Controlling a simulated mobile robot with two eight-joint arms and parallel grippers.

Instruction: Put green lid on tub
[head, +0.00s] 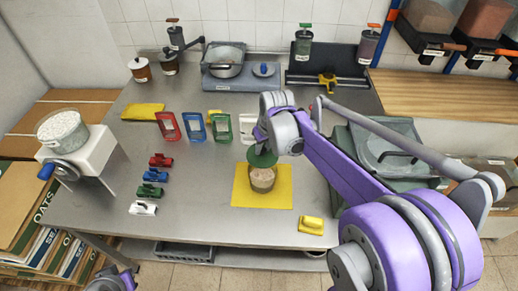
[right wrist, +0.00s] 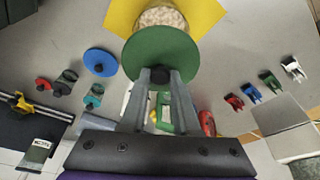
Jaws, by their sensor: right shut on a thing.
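My right gripper (head: 266,143) is shut on the black knob of a round green lid (head: 262,158). The lid also shows in the right wrist view (right wrist: 160,50). The tub (head: 262,181), filled with pale grainy stuff, stands upright on a yellow mat (head: 240,200). The lid is at the tub's far side, off centre, and the tub's contents show past its edge in both views. I cannot tell whether lid and rim touch. My left arm shows only at the bottom left edge, its fingertips out of view.
Red, blue and green frames (head: 194,127) stand behind the mat. Several small coloured clips (head: 155,174) lie to the left, a yellow one (head: 311,225) at front right. A scale with a bowl (head: 62,128) stands far left.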

